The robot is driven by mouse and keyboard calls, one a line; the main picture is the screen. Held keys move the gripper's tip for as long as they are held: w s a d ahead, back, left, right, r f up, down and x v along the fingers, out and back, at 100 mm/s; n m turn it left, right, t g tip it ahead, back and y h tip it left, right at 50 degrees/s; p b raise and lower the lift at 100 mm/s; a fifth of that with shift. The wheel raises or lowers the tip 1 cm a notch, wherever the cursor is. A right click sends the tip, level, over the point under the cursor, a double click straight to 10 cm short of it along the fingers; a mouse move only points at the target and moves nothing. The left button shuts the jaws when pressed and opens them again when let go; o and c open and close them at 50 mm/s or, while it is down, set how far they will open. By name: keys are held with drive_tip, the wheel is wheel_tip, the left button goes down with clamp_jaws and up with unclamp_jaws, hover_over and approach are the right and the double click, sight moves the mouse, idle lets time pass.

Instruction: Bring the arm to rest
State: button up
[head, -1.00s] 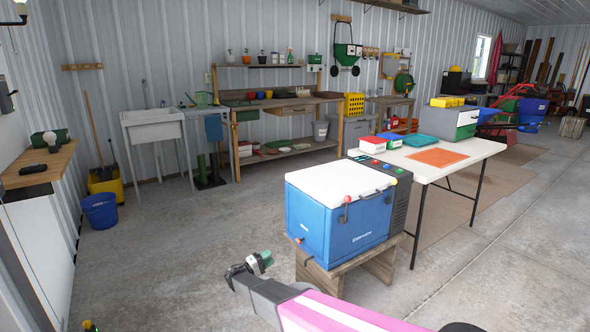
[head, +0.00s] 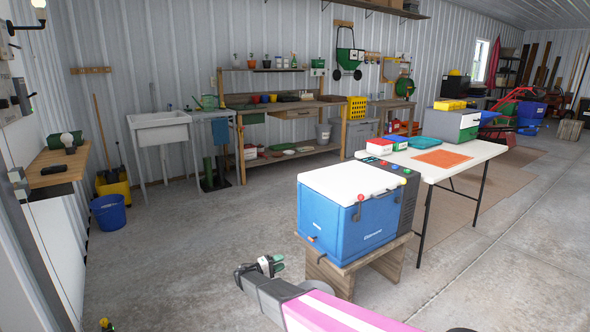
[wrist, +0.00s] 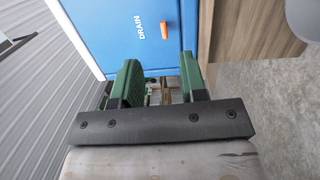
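My gripper (head: 272,265) shows low in the head view, at the end of my arm and in front of the blue cooler (head: 335,225). In the wrist view its two green fingers (wrist: 160,84) stand apart with a gap between them. Nothing is held in that gap. Beyond the fingertips is the blue side of the cooler (wrist: 125,18), with the word DRAIN and an orange drain part (wrist: 163,25). The gripper looks apart from the cooler, but the exact distance is unclear.
The cooler sits on a low wooden stand (head: 340,283). A white folding table (head: 470,160) with boxes and an orange mat stands behind it at right. A blue bucket (head: 108,213) and small wooden shelf (head: 50,180) are at left. The concrete floor (head: 180,265) left of my gripper is clear.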

drive_tip(key=s+d+r+m+g+y, duration=0.1)
drive_tip(key=s+d+r+g+y, duration=0.2)
drive_tip(key=s+d, duration=0.5)
drive_tip(key=s+d+m+g+y, duration=0.25)
drive_tip(key=s+d+g, duration=0.25)
drive_tip(key=d, duration=0.8)
drive_tip(key=s+d+r+m+y, duration=0.1)
drive_tip(key=s+d+r+y, duration=0.1)
drive_tip(key=s+y, duration=0.3)
drive_tip(key=s+d+r+m+y, duration=0.1)
drive_tip(key=s+d+r+y, duration=0.2)
drive_tip(key=s+r+y, duration=0.2)
drive_tip(key=shift+s+g+y, duration=0.35)
drive_tip(key=shift+s+g, duration=0.05)
drive_tip(key=shift+s, duration=1.4)
